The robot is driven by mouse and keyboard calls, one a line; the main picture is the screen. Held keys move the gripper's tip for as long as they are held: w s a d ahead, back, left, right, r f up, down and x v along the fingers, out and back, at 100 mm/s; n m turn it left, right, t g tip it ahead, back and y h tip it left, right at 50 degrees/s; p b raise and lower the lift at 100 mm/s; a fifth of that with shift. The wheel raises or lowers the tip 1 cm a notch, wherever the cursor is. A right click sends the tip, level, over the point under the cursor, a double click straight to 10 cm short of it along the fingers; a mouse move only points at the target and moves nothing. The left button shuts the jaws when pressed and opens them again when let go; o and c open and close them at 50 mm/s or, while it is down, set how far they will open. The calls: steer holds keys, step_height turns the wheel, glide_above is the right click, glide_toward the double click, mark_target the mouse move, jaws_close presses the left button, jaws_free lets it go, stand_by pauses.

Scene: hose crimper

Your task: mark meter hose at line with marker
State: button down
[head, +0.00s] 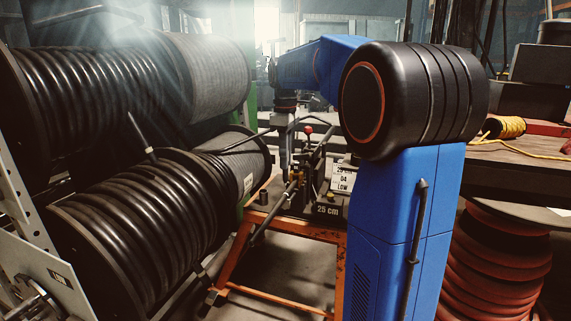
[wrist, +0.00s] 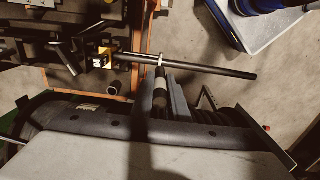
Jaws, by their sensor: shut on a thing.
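A straight black hose (wrist: 215,69) sticks out of the dark crimper bench (wrist: 50,30) in the wrist view. In the head view the hose (head: 265,225) slants down from the bench front. My gripper (wrist: 163,88) is shut on a dark marker with a pale band (wrist: 160,84). In the head view my gripper (head: 286,172) is small and partly hidden among bench parts.
Large black hose reels (head: 150,215) crowd the left. A red hose coil (head: 495,262) and a wooden table (head: 520,165) stand at the right.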

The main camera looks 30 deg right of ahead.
steer(key=shift+r, duration=1.95)
